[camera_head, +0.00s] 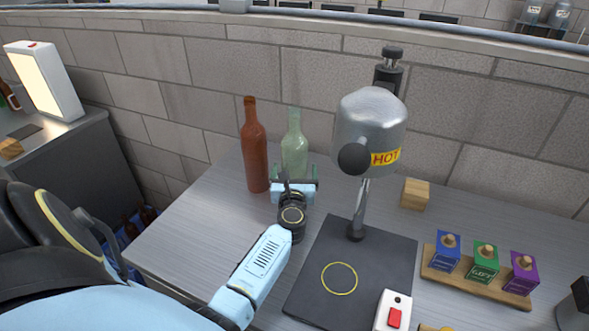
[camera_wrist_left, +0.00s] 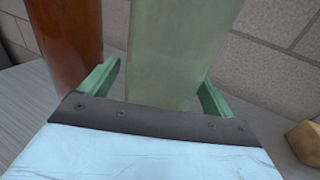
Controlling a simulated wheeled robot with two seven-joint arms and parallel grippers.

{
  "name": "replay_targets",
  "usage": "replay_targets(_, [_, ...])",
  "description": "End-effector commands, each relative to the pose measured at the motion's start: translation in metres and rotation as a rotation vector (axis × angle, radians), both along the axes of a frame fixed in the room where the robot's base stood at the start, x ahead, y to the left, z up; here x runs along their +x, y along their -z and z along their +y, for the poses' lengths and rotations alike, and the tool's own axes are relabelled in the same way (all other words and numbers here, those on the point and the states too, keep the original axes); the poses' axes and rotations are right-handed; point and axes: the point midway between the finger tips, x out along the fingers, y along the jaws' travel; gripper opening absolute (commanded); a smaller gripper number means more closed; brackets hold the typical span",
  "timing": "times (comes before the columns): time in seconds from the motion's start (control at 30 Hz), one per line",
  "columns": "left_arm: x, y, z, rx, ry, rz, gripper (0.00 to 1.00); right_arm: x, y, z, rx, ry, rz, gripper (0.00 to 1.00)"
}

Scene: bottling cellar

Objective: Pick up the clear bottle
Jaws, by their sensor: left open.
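The clear bottle (camera_head: 294,143) is pale green and see-through, upright on the metal table near the back wall. Its lower part is hidden behind my left gripper in the head view. My left gripper (camera_head: 296,177) is open in front of it. In the left wrist view the clear bottle (camera_wrist_left: 172,55) stands between the two green fingers of the gripper (camera_wrist_left: 156,85), with space visible beside it. A brown bottle (camera_head: 254,145) stands upright just to the left, and it also shows in the left wrist view (camera_wrist_left: 66,38), close to the left finger. My right gripper is not seen.
A metal heat device marked HOT (camera_head: 370,130) stands right of the bottles on a dark mat (camera_head: 310,290). A wooden block (camera_head: 415,194) and a wooden rack (camera_head: 475,284) with blue, green and purple blocks are further right. The table's left part is clear.

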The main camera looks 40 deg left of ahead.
Motion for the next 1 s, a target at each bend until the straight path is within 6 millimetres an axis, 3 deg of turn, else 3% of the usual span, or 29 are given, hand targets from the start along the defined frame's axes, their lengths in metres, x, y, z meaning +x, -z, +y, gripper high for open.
replay_targets(0.17, [0.0,0.0,0.0,-0.001,0.001,0.001,0.87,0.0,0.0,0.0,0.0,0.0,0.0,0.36])
replay_targets(0.63, [0.0,0.0,-0.001,-0.001,0.001,0.001,0.26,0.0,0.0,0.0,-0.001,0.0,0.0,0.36])
replay_targets(0.87, [0.0,-0.002,-0.001,0.001,0.0,-0.003,0.26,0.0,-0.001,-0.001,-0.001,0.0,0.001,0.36])
replay_targets(1.0, [0.0,-0.015,-0.001,0.0,0.0,-0.004,0.26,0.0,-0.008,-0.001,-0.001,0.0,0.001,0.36])
